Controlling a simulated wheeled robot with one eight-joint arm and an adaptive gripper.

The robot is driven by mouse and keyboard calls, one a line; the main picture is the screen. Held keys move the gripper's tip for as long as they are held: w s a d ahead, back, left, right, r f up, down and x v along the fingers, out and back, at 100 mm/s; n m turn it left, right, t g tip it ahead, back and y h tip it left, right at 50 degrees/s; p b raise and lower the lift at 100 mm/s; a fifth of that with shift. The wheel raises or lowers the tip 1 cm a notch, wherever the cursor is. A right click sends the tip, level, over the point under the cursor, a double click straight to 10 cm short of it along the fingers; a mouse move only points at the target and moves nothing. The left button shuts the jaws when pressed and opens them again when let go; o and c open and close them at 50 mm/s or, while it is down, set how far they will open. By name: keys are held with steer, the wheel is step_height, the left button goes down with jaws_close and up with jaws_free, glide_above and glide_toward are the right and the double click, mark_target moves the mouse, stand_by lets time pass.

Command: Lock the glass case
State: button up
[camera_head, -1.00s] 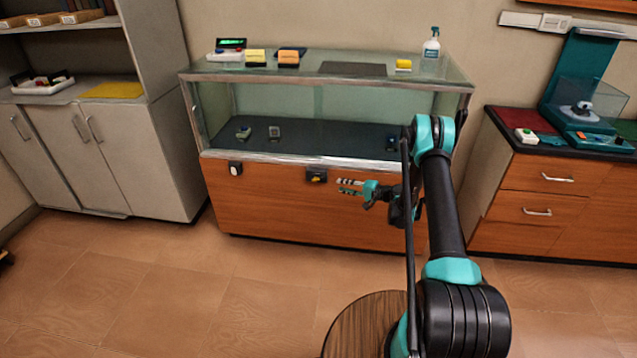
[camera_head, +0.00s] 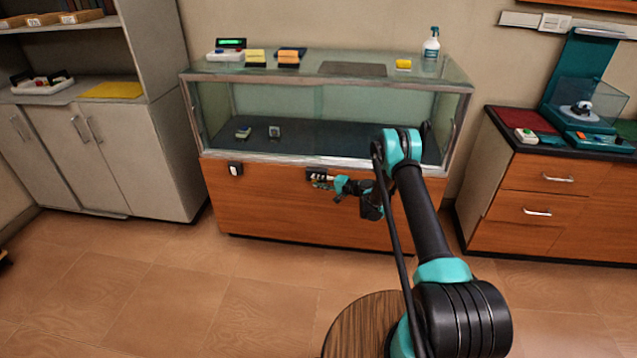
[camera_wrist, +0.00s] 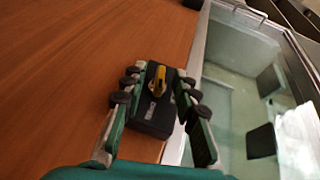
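The glass case (camera_head: 290,105) stands against the wall, with a glass upper part over a wooden front. A black lock box (camera_wrist: 150,118) with a yellow key-like knob (camera_wrist: 158,80) is fixed on the wooden front just below the glass. In the head view the lock box (camera_head: 313,172) is partly covered by my gripper. My gripper (camera_head: 325,182) is at the lock, pointing left along the front. In the wrist view my gripper (camera_wrist: 158,84) is open, with one finger on each side of the yellow knob. I see gaps between the fingers and the knob.
A second small black device (camera_head: 235,168) with a white face sits left on the wooden front. A spray bottle (camera_head: 431,44) and yellow blocks stand on the case top. A grey cabinet (camera_head: 130,150) stands left, a drawer counter (camera_head: 545,190) right. Floor before the case is clear.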

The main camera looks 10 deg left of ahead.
steer(key=shift+c, duration=0.6)
jaws_close()
steer(key=h, duration=0.2)
steer(key=n+g+h, duration=0.1)
steer(key=h, duration=0.2)
steer(key=r+n+h, duration=0.1)
steer(key=h, duration=0.1)
steer(key=shift+a+g+h, duration=0.3)
steer(key=shift+a, duration=0.1)
steer(key=shift+w+a+r+n+h, duration=0.1)
steer(key=shift+n+h, duration=0.15)
steer(key=shift+h, duration=0.85)
steer(key=shift+s+a+f+n+h, duration=0.1)
steer(key=shift+n+h, duration=0.2)
steer(key=shift+h, duration=0.8)
steer(key=shift+w+a+r+n+h, duration=0.1)
steer(key=shift+n+h, duration=0.15)
steer(key=shift+h, duration=1.15)
